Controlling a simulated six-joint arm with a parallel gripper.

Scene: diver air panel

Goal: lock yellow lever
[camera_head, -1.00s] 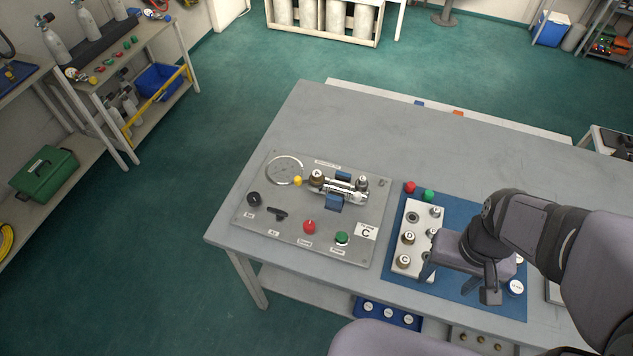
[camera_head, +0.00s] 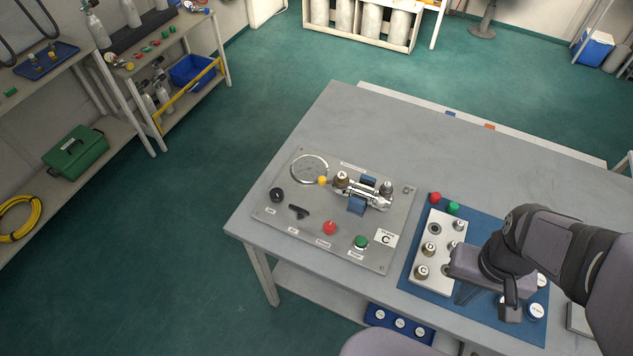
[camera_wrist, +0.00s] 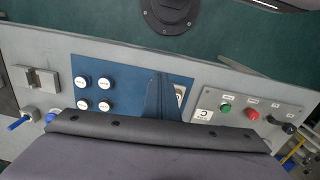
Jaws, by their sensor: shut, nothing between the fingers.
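The grey air panel (camera_head: 290,235) lies on the bench, left of my arm. A small yellow part (camera_head: 323,181), the only yellow on the panel, sits between the round gauge (camera_head: 310,168) and the brass-topped fitting (camera_head: 342,179). It is too small to tell its lever position. My gripper (camera_head: 482,296) hangs over the blue mat, to the right of the panel and well apart from the yellow part. It is shut and empty. In the wrist view its shut fingers (camera_wrist: 160,98) point over the mat, and the yellow part cannot be made out.
The panel also carries a black knob (camera_head: 277,195), a black handle (camera_head: 299,212), a red knob (camera_head: 330,228) and a green knob (camera_head: 361,242). A pale block (camera_head: 436,246) with several fittings stands on the blue mat (camera_head: 408,281). The bench behind the panel is clear.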

